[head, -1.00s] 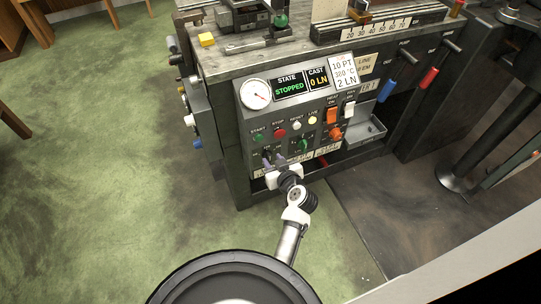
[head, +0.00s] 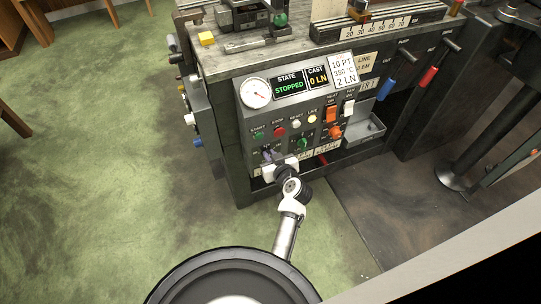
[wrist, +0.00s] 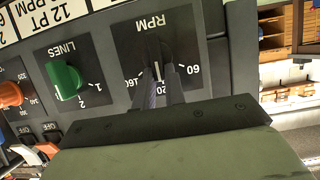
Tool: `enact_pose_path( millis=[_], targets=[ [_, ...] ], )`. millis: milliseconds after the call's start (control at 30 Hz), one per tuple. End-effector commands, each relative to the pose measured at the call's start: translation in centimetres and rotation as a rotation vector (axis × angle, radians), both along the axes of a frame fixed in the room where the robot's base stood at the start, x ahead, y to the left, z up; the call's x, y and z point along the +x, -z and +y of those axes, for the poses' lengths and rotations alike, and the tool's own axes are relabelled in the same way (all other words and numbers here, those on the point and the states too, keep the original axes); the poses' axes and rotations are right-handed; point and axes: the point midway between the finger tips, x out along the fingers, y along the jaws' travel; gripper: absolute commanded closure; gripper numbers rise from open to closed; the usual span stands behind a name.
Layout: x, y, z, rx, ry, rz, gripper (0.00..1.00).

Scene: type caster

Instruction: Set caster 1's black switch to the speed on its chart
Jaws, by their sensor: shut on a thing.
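The black switch (wrist: 154,50) sits on a dark plate marked RPM on the caster's panel. A white line on it shows between my fingers. My gripper (wrist: 163,88) is shut on the switch. In the head view my gripper (head: 268,156) is at the lower left of the panel and covers the switch. A chart strip (wrist: 60,15) at the wrist view's upper left reads 12 PT and RPM, partly cut off.
A green LINES knob (wrist: 66,80) is beside the RPM plate, and an orange knob (wrist: 12,94) lies further left. Start and stop buttons (head: 279,132) are just above my gripper. The display (head: 289,83) reads STOPPED. Green floor (head: 100,180) is open at left.

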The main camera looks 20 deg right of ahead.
Motion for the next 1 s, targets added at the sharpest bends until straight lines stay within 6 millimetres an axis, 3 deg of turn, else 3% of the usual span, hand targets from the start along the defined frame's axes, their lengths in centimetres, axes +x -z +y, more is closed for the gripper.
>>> enact_pose_path(
  millis=[433, 1000],
  targets=[
    [0.2, 0.2, -0.3, 0.128, -0.003, 0.002, 1.00],
    [0.4, 0.8, -1.5, 0.646, -0.005, 0.021, 1.00]
  ],
)
